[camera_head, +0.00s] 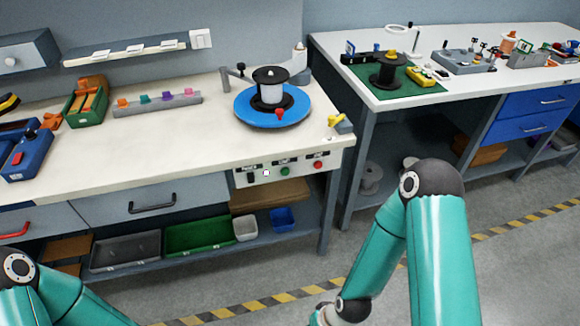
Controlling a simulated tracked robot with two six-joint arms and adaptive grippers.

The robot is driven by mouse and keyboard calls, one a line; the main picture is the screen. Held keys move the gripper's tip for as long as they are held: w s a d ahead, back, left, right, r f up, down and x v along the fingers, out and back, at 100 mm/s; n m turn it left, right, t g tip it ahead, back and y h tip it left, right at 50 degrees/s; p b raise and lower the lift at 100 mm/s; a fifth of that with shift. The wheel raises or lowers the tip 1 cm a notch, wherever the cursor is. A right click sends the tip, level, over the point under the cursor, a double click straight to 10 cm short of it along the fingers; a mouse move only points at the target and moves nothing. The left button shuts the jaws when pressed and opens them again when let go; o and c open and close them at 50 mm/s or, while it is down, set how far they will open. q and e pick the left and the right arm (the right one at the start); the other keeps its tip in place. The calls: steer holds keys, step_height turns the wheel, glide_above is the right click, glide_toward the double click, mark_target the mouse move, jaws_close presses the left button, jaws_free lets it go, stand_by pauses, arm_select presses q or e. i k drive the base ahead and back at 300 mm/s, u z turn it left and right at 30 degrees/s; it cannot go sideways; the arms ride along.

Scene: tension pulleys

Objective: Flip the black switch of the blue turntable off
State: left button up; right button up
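The blue turntable (243,114) sits on the white workbench near its right end. A spool with black flanges and a pale core (270,94) stands upright on it. A control panel (302,172) is on the bench's front face below the turntable. The black switch (251,177) is at the panel's left; its position is too small to tell. Green (285,171) and red (318,164) buttons are to its right. My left arm shows at the lower left and my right arm at the lower right. Both grippers are outside the picture.
A drawer with a dark handle (152,204) is left of the panel. Bins, including a green one (200,236), sit on the shelf below. A yellow-handled item (340,124) is at the bench's right corner. A second table (385,101) stands at right. The floor ahead is clear.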

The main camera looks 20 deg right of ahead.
mark_target(251, 179)
steer(key=u, duration=0.55)
steer(key=k, duration=1.35)
steer(key=u, duration=0.85)
steer(key=i, duration=1.15)
steer(key=z, duration=0.5)
steer(key=i, duration=0.6)
steer(key=z, duration=0.45)
